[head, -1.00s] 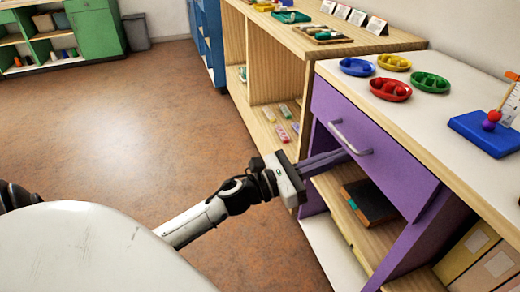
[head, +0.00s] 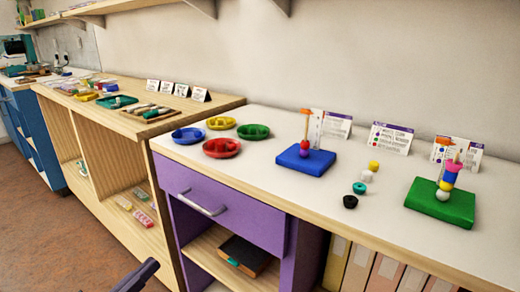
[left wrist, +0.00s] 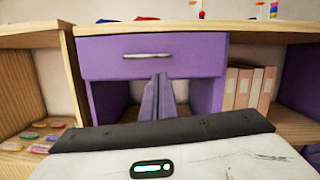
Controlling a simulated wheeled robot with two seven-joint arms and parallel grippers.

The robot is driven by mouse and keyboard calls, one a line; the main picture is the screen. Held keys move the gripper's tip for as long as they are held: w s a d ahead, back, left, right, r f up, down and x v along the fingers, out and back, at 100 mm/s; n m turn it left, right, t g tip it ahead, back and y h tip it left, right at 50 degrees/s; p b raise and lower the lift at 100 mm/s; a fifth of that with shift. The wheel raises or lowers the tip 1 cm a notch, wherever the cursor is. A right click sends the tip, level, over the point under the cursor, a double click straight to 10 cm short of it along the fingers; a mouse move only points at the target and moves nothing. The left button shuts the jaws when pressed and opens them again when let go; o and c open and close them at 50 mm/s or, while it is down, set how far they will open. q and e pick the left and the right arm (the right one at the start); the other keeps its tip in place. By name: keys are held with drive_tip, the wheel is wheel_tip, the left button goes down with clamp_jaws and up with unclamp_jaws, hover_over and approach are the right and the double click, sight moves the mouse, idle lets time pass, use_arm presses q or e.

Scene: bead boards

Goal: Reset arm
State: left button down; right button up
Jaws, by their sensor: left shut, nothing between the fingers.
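My left gripper (head: 138,277) shows only as dark fingers at the bottom edge of the head view, in front of the shelf unit and apart from it. In the left wrist view its two purple-grey fingers (left wrist: 158,98) are together and empty. They point toward the purple drawer (head: 222,208), below its silver handle (head: 203,203), and do not appear to touch it. The drawer also shows in the left wrist view (left wrist: 190,65) and looks closed. The rest of my left arm is out of the head view.
The white counter (head: 330,205) holds blue, yellow, red and green dishes, a blue bead board (head: 305,161), a green bead board (head: 440,203), loose beads (head: 360,188) and cards. A dark book-like item (head: 245,252) lies on the shelf below the drawer. Floor (head: 40,225) is clear at left.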

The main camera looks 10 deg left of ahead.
use_arm(q)
drive_tip(key=s+d+f+n+g+y, duration=0.15)
drive_tip(key=f+n, duration=0.25)
drive_tip(key=n, duration=0.4)
drive_tip(key=s+d+f+n+y, duration=0.1)
drive_tip(key=s+f+n+y, duration=0.2)
drive_tip(key=n, duration=0.6)
drive_tip(key=d+f+n+g+y, duration=0.1)
drive_tip(key=f+n+y, duration=0.2)
drive_tip(key=f+n, duration=0.35)
drive_tip(key=s+d+f+n+g+h, duration=0.2)
drive_tip(key=s+d+f+n+g, duration=0.45)
drive_tip(key=s+d+n, duration=0.6)
drive_tip(key=w+a+r+n+y+p, duration=0.1)
drive_tip(key=a+r+p, duration=0.3)
drive_tip(key=p, duration=1.2)
wheel_tip(320, 180, up, 5)
drive_tip(key=shift+w+f+n, duration=0.2)
drive_tip(key=shift+w+n, duration=0.05)
drive_tip(key=shift+n, duration=0.25)
use_arm(e)
wheel_tip(320, 180, up, 9)
drive_tip(key=d+g, duration=0.1)
drive_tip(key=shift+s+d+n+h, duration=0.2)
drive_tip(key=shift+s+n+h, duration=0.1)
drive_tip(key=shift+h, duration=0.1)
